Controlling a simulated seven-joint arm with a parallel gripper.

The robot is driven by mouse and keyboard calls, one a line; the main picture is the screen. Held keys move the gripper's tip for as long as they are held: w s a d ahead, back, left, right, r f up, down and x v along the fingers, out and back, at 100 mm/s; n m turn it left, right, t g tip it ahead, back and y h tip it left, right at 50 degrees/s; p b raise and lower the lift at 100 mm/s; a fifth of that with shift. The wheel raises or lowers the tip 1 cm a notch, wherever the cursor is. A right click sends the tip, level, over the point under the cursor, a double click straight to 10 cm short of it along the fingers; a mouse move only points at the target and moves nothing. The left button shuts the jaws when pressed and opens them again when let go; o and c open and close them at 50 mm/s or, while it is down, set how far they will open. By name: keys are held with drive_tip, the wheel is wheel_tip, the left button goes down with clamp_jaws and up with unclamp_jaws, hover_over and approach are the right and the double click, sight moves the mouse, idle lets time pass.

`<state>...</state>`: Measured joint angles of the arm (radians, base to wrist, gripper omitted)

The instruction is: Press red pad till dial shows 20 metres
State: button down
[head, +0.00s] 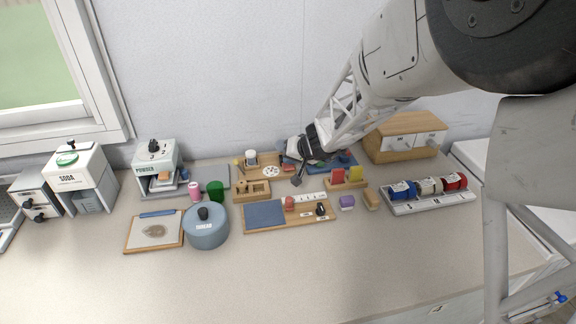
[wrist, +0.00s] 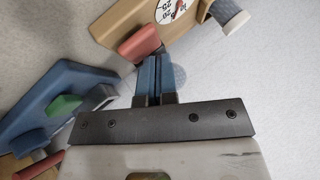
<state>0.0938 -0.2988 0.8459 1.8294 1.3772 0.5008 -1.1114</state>
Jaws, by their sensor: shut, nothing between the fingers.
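The red pad (wrist: 139,43) sticks out from the edge of a wooden board (wrist: 112,22) in the wrist view. The white dial (wrist: 170,9) on that board is cut off by the top edge; numbers near 20 and 25 show, but I cannot tell its reading. In the head view the dial (head: 271,171) is small and unreadable, and I cannot make out the pad. My gripper (wrist: 153,58) is shut and empty, its blue fingertips just beside the pad; I cannot tell whether they touch. In the head view my gripper (head: 296,181) is right of the dial.
A grey-white cylinder (wrist: 236,20) stands on the dial board's right. A blue base (wrist: 40,88) with a green block (wrist: 63,105) lies left of my gripper. The counter front is clear.

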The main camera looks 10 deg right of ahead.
drive_tip(key=shift+f, duration=0.45)
idle(0.6)
drive_tip(key=shift+r, duration=1.1)
drive_tip(key=shift+r, duration=0.1)
drive_tip(key=shift+r, duration=2.45)
